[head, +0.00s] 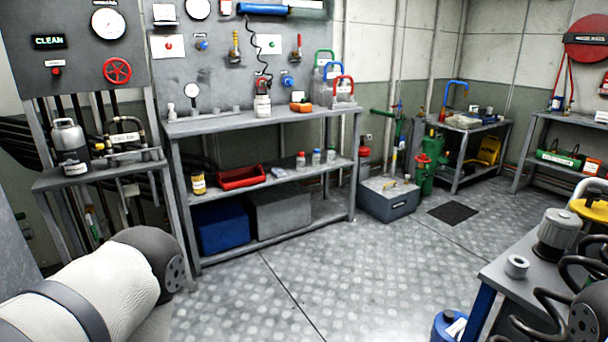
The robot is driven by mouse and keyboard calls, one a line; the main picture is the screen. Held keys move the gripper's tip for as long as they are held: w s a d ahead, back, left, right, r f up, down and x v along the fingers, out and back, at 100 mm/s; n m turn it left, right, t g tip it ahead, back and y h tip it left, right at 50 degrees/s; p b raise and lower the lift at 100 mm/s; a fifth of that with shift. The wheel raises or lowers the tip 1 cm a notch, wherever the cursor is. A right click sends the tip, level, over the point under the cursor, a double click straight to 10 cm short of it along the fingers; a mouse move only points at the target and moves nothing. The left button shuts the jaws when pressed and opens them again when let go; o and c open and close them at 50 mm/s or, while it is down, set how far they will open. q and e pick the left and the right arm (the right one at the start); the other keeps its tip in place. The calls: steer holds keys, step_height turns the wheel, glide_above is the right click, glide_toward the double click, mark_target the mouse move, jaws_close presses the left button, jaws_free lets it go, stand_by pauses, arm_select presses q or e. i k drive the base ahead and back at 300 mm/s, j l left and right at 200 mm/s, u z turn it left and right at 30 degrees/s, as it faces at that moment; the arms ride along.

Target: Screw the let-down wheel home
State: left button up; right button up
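A red handwheel (117,70) is on the grey panel at the left, below a round gauge (108,23). No readable label tells which one is the let-down wheel, and I cannot tell how far either is screwed in. A white and dark grey link of my arm (95,285) fills the lower left corner. Neither of my grippers is in view.
A grey two-level bench (260,122) stands at the centre, with bottles and a red tray (241,177). A nearer bench (515,285) at the lower right carries a grey cylinder (558,232) and a ring (516,266). The metal floor (330,270) between them is clear.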

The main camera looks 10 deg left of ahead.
mark_target(117, 71)
steer(key=i+u, duration=0.8)
steer(key=i+l+u, duration=0.25)
steer(key=i+u, duration=0.15)
steer(key=i, duration=0.15)
steer(key=i+l+u, duration=0.4)
